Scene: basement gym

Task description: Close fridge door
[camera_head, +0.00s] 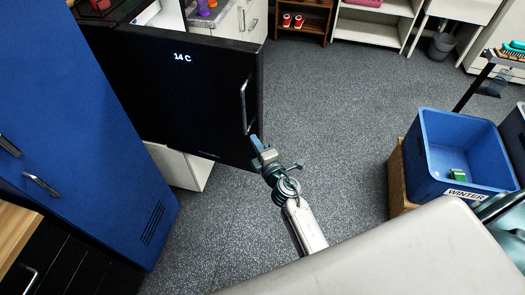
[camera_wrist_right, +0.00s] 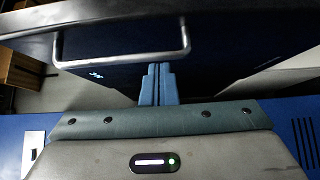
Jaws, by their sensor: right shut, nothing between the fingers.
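The black fridge door (camera_head: 165,85) stands at the upper left in the head view, with a lit "14 C" display. It appears to stand out from what is behind it; how far it is open cannot be told. Its metal bar handle (camera_head: 244,106) is near its right edge. My right gripper (camera_head: 254,140) is shut and empty, with its tips close to the lower end of the handle. In the right wrist view the shut fingers (camera_wrist_right: 158,70) point at the door beside the handle (camera_wrist_right: 120,61); contact cannot be told. My left gripper is out of view.
A tall blue cabinet (camera_head: 75,120) stands close on the left. A white block (camera_head: 183,167) shows below the door. A blue bin (camera_head: 432,185) labelled WINTER stands at the right. The grey speckled floor (camera_head: 335,110) right of the door is clear.

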